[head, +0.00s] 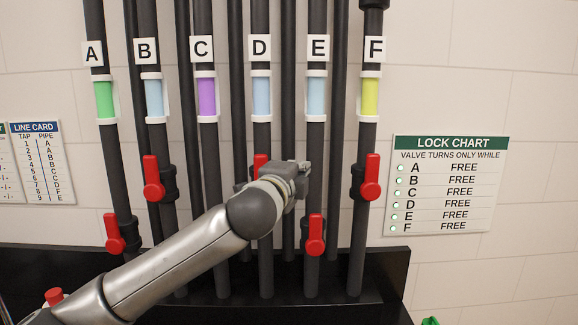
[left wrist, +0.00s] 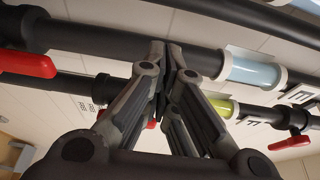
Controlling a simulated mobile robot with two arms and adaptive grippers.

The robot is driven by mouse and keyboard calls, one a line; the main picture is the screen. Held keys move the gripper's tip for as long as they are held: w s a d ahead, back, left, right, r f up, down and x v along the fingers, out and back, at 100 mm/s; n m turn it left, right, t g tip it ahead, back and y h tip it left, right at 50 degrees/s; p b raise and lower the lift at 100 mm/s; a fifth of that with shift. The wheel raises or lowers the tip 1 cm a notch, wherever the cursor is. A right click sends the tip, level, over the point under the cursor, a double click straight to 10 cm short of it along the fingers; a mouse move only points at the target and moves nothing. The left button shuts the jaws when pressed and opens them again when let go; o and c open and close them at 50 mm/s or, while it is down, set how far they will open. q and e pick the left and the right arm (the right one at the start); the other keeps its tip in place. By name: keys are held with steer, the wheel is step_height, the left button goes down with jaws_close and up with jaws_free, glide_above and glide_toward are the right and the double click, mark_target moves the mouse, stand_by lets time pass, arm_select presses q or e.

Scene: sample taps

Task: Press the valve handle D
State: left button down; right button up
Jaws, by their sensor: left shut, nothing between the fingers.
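The red valve handle D (head: 260,162) shows in the head view on pipe D, below the blue sight glass. Only its upper part is visible; my left gripper and wrist hide the rest. My left gripper (head: 299,175) is shut and empty, in front of the pipes between D and E and just right of handle D in the picture. I cannot tell whether it touches the handle. In the left wrist view the closed fingers (left wrist: 167,72) overlap a dark pipe. A red handle (left wrist: 25,64) shows at the left there; I cannot tell which one.
Red handles A (head: 115,232), B (head: 152,178), E (head: 316,235) and F (head: 371,178) stand around my arm. Handle C is not visible. The lock chart (head: 445,185) reads FREE for every letter. A line card (head: 38,160) hangs at left.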

arm_select(q)
steer(key=a+p, duration=0.1)
steer(key=a, duration=0.1)
steer(key=a+p, duration=0.1)
steer(key=a, duration=0.1)
steer(key=shift+w, duration=0.2)
arm_select(e)
steer(key=shift+d+r, duration=0.2)
steer(key=shift+r, duration=1)
arm_select(q)
steer(key=shift+d, duration=0.15)
